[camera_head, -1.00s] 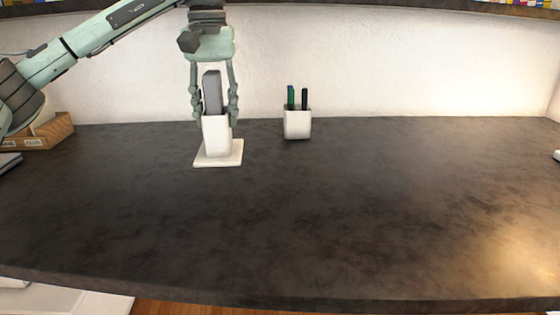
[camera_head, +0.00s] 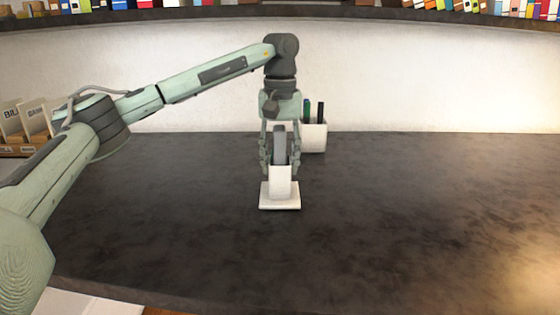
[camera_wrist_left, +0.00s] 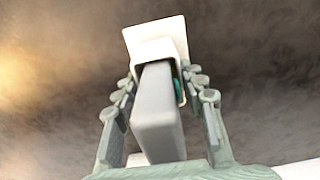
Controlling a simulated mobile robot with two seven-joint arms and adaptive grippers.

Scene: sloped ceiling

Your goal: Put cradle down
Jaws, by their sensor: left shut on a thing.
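The cradle (camera_head: 280,183) is a white upright holder on a flat square base plate. A grey slab-shaped piece (camera_head: 280,145) stands in it and sticks up out of its top. My left gripper (camera_head: 280,165) points down from above, with its fingers shut on the cradle on both sides. In the left wrist view the cradle (camera_wrist_left: 157,49) lies between the fingers, with the grey piece (camera_wrist_left: 158,115) toward the camera. The cradle is upright at the table top; I cannot tell whether its base touches. My right gripper is not in view.
A white pen cup (camera_head: 315,140) with dark and green pens stands just behind the cradle, partly hidden by my gripper. The dark table (camera_head: 420,215) is clear to the right and in front. Brown file boxes (camera_head: 25,125) stand at the far left. A book shelf runs above.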

